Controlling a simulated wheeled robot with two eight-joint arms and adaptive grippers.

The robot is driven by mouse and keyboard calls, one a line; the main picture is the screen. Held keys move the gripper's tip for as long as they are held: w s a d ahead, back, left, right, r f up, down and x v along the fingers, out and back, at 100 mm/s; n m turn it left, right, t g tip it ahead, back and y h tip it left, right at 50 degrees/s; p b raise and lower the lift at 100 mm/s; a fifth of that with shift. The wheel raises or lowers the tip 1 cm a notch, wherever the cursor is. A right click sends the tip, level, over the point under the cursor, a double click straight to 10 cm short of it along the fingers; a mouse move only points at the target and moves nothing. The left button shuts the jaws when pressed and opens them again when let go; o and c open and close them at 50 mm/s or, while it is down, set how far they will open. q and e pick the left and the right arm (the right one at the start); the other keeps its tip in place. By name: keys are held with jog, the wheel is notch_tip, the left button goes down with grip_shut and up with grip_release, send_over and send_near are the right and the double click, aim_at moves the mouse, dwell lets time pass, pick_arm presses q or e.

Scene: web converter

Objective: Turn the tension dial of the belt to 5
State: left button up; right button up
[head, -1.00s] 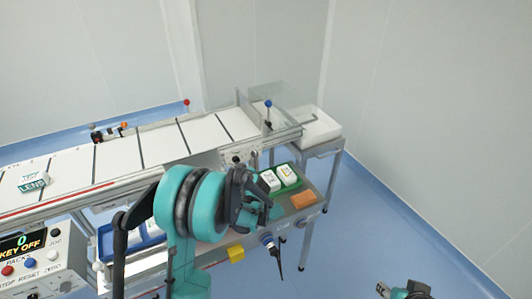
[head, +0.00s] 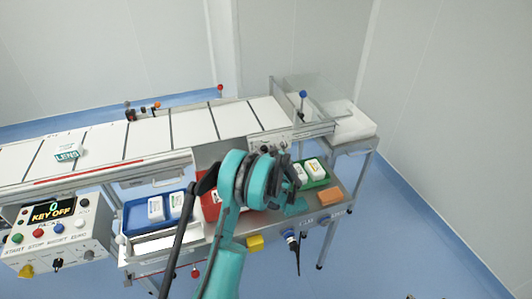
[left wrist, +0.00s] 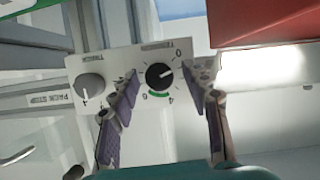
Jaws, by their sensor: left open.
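The black tension dial (left wrist: 160,75) sits on a white plate in the left wrist view, which shows it turned round. A pale mark on the dial points right and slightly up, nearer the 0 than the green arc (left wrist: 159,95) between 4 and 6. My left gripper (left wrist: 164,96) is open, with one finger on each side of the dial; contact cannot be told. In the head view my left gripper (head: 278,180) is in front of the belt (head: 195,128), below the small control plate (head: 280,140). Only a sliver at the bottom edge may be my right gripper (head: 411,297).
A grey knob (left wrist: 90,88) is beside the dial on the same plate. Below the belt are a blue tray (head: 140,222), a red tray (head: 209,206), a green tray (head: 318,182) and an orange block (head: 329,196). A control box (head: 85,235) reads KEY OFF.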

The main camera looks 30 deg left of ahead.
pick_arm(q)
grip_shut()
jog(key=shift+d, duration=0.1)
jog(key=m, duration=0.1)
jog(key=m+g+y, duration=0.1)
jog(key=shift+w+d+m+g+b, duration=0.1)
jog(key=shift+w+m+g+b, duration=0.05)
jog(key=shift+m+g+b, duration=0.2)
jog(key=m+y, duration=0.2)
jog(key=m, duration=0.3)
jog(key=m+y, duration=0.3)
jog(key=m, duration=0.2)
jog(key=f+m+g+y+b, duration=0.1)
jog(key=m+y, duration=0.1)
jog(key=m, duration=0.3)
jog(key=shift+w+d+f+m, duration=0.1)
jog(key=shift+w+m, duration=0.05)
jog(key=shift+m, duration=0.1)
dwell(0.4)
